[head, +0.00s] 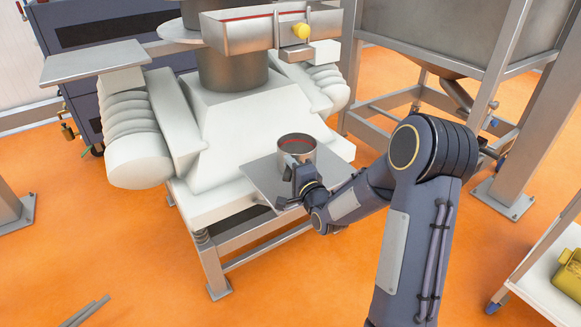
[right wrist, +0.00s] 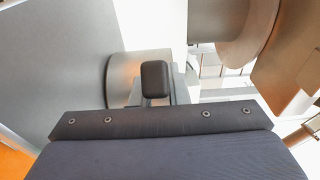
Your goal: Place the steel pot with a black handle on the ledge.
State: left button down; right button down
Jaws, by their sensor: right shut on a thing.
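The steel pot (head: 297,148) is upright at the front of the white machine, at the metal ledge (head: 262,183). Its rim and open top face up in the head view. My right gripper (head: 301,176) is at the near side of the pot, shut on its black handle. In the right wrist view the handle (right wrist: 155,79) shows as a dark block in front of the pot wall (right wrist: 122,80). The flat grey ledge (right wrist: 60,65) fills the left of that view, close beside the pot's base. I cannot tell whether the base touches the ledge. My left gripper is not in view.
A metal frame with a hopper (head: 465,45) stands at the right. A cart with a yellow container (head: 568,272) is at the lower right.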

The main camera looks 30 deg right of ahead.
jog(key=shift+f, duration=0.15)
jog(key=c, duration=1.4)
grip_release()
jog(key=shift+s+r, duration=0.15)
jog(key=shift+r, duration=0.05)
jog(key=s+a+r+n+g+y, duration=0.1)
jog(key=s+a+n+g, duration=0.3)
jog(key=s, duration=0.7)
jog(key=s+a+n+g+y, duration=0.2)
jog(key=s+a+n+g, duration=0.2)
jog(key=s+n, duration=0.3)
jog(key=s+a+r+n+g+y, duration=0.1)
jog(key=s+a+n+g, duration=0.3)
jog(key=s, duration=1.2)
jog(key=shift+s+a+r+n+y+p, duration=0.25)
jog(key=shift+a+n+y+p, duration=0.3)
jog(key=shift+n, duration=0.45)
